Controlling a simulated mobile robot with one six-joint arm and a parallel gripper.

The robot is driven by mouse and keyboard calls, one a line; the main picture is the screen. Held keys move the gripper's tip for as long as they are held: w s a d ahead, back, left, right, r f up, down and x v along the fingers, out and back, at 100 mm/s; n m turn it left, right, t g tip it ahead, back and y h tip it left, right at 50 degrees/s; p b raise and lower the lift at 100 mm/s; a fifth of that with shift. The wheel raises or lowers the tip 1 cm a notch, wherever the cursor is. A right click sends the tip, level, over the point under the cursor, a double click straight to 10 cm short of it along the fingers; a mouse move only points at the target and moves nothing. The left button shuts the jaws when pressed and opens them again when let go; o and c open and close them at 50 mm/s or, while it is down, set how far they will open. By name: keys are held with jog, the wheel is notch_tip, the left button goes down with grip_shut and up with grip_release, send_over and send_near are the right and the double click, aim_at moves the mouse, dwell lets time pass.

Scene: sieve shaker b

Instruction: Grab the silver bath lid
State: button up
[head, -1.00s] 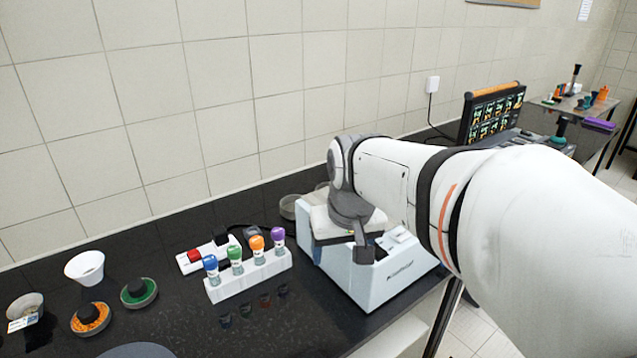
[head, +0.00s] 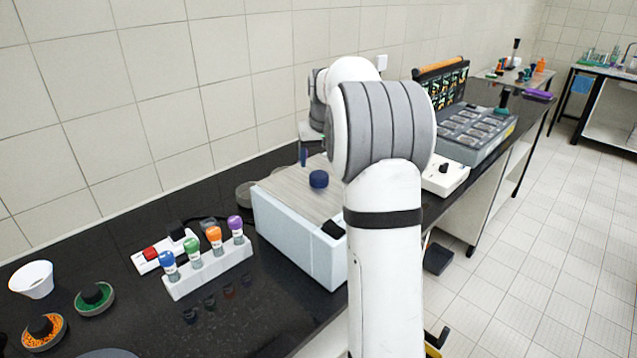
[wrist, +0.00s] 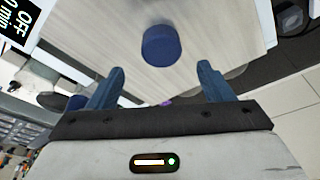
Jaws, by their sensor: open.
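The silver bath lid (head: 285,187) is a flat brushed plate with a round dark blue knob (head: 319,179). It lies on top of a pale box-shaped bath (head: 290,232), and my arm hides its right part. In the wrist view the lid (wrist: 105,28) fills the upper middle, with the knob (wrist: 161,46) centred just ahead of my fingertips. My gripper (wrist: 161,69) is open and empty, its two blue fingers spread either side of the knob's line. In the head view one blue finger of my gripper (head: 304,157) shows behind the knob, apart from it.
A white rack (head: 210,272) with several coloured-cap tubes stands left of the bath. A red-switched white unit (head: 150,258), a white funnel (head: 32,280) and green (head: 95,298) and orange (head: 43,331) round items lie farther left. A grey device (head: 475,140) stands right, the tiled wall behind.

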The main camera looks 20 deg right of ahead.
aim_at(319, 174)
jog(key=p+x, duration=0.1)
jog(key=x, duration=0.4)
jog(key=shift+s+a, duration=0.1)
jog(key=shift+a, duration=0.05)
jog(key=shift+c, duration=0.4)
jog(key=c, duration=1.3)
